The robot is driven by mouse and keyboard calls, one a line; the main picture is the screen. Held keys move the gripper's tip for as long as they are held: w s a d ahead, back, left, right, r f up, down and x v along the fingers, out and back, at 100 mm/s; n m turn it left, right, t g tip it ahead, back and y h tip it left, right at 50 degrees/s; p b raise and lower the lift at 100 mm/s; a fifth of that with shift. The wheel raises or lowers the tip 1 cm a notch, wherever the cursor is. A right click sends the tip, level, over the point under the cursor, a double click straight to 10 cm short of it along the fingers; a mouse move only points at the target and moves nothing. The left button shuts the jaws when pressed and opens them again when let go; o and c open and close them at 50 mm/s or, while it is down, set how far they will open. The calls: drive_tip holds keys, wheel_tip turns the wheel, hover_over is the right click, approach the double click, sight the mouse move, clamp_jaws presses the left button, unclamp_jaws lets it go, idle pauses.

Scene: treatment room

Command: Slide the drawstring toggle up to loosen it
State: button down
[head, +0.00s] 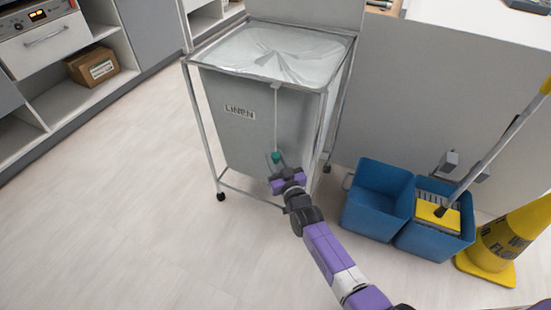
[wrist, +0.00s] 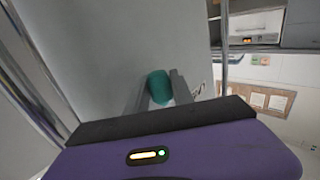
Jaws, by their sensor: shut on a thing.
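A grey linen bag labelled LINEN (head: 240,112) hangs in a wheeled metal frame, its top gathered shut. A pale cord (head: 276,118) hangs down its front from the gathered top. The green toggle (head: 276,157) is low on the cord, near the lower part of the bag. My gripper (head: 278,168) is at the toggle in front of the bag. In the wrist view, the green toggle (wrist: 159,86) sits between the two grey fingers, and my gripper (wrist: 162,92) is shut on it. The cord cannot be made out in the wrist view.
Blue mop buckets (head: 378,200) with a mop stand right of the frame, beside a yellow wet-floor sign (head: 510,240). A grey partition (head: 420,100) is behind. Shelves with a cardboard box (head: 93,66) are at the left. The floor at the left is clear.

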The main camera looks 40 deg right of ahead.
sight(276, 152)
wheel_tip(276, 152, up, 8)
drive_tip(key=p, duration=0.5)
drive_tip(key=shift+f+p, duration=0.15)
drive_tip(key=shift+p, duration=0.2)
drive_tip(key=c, duration=1.4)
unclamp_jaws()
drive_tip(key=shift+o, duration=0.2)
drive_tip(key=p+v, duration=0.1)
drive_tip(key=v, duration=0.7)
drive_tip(key=shift+p, duration=0.3)
